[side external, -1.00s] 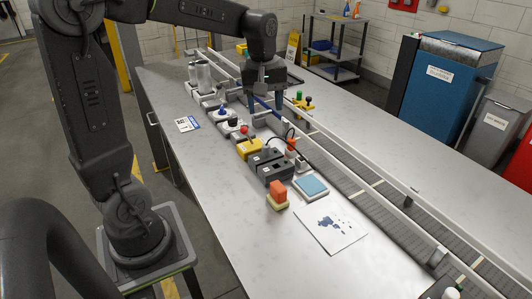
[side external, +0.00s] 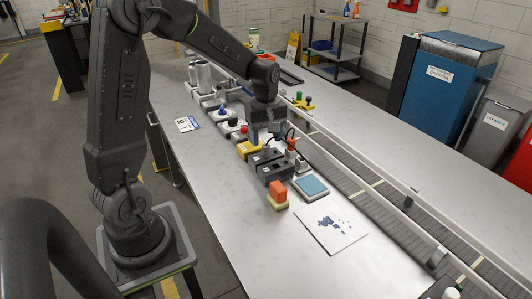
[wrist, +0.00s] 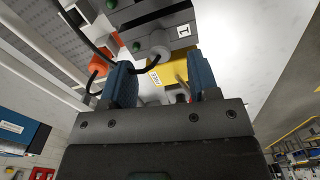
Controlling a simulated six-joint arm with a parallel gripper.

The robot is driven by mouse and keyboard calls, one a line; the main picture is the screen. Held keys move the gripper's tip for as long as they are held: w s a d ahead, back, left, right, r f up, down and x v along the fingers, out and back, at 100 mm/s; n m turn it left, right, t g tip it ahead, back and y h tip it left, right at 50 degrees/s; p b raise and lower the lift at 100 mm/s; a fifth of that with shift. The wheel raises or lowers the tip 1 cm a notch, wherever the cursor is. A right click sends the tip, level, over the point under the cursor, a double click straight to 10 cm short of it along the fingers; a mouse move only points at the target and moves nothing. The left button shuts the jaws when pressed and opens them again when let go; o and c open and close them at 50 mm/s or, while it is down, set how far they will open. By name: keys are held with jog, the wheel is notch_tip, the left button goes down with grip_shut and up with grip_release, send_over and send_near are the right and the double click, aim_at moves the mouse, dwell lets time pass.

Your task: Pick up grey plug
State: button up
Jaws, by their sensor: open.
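The grey plug (wrist: 158,52) shows in the wrist view as a short, pale round piece with a black cable. It sits at a dark grey socket box (wrist: 183,30) labelled 1. My gripper (wrist: 162,78) is open, with its blue fingers apart on either side of the view and the plug just beyond them, roughly between. In the side view my gripper (side external: 265,137) hangs low over the dark socket boxes (side external: 274,173); the plug there is small and hard to separate from the fingers and cable.
A yellow box (side external: 246,150) stands beside the sockets. An orange-red piece (side external: 278,188) on a yellow base and a blue pad (side external: 311,187) lie nearer. A railed conveyor (side external: 370,192) runs along the right. The front left of the table is clear.

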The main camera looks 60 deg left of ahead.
aim_at(266, 145)
jog(key=shift+f, duration=1.95)
jog(key=shift+c, duration=0.5)
jog(key=c, duration=0.9)
